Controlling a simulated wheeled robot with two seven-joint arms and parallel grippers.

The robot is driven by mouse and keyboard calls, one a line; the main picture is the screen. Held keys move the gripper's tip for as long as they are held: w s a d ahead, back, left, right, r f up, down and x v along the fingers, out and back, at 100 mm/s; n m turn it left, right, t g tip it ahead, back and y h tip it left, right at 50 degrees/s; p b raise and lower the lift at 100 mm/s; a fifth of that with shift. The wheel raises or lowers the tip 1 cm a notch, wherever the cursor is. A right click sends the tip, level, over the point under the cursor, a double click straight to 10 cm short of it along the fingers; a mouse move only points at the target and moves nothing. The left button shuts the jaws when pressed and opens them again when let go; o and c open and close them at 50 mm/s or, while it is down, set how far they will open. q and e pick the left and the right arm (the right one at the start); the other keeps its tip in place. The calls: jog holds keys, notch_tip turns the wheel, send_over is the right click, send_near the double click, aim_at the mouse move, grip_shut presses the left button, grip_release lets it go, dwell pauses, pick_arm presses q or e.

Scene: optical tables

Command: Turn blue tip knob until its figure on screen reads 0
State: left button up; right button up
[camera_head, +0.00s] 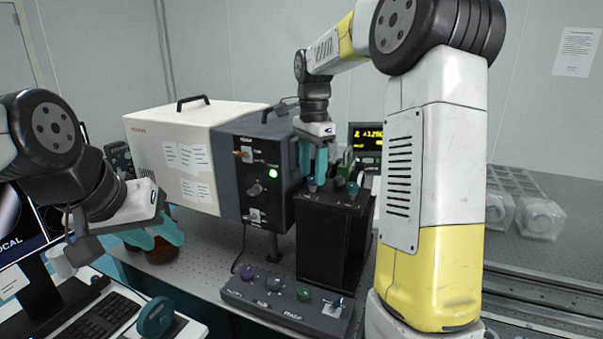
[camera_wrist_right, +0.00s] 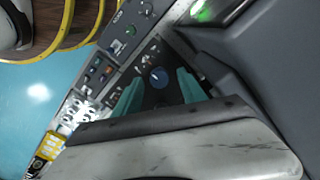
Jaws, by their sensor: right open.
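The black box (camera_head: 325,240) stands on the optical table with small knobs on its top. My right gripper (camera_head: 314,172) points down over the box's left part, its teal fingers open. A blue knob (camera_head: 312,184) is just below and between the fingertips; it also shows between the open fingers in the right wrist view (camera_wrist_right: 158,77). I cannot tell whether the fingers touch it. The screen (camera_head: 367,137) behind has yellow figures; its top line seems to read Z +1250, partly hidden by my right arm. My left gripper (camera_head: 158,234) is empty at left, fingers apart.
A cream and grey instrument (camera_head: 185,160) with a green light stands left of the box. A low panel of coloured knobs (camera_head: 283,304) lies in front. A monitor (camera_head: 22,225) and keyboard (camera_head: 100,317) are at left; clear-wrapped parts (camera_head: 541,218) are at right.

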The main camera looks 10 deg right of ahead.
jog(key=shift+f, duration=0.5)
grip_shut()
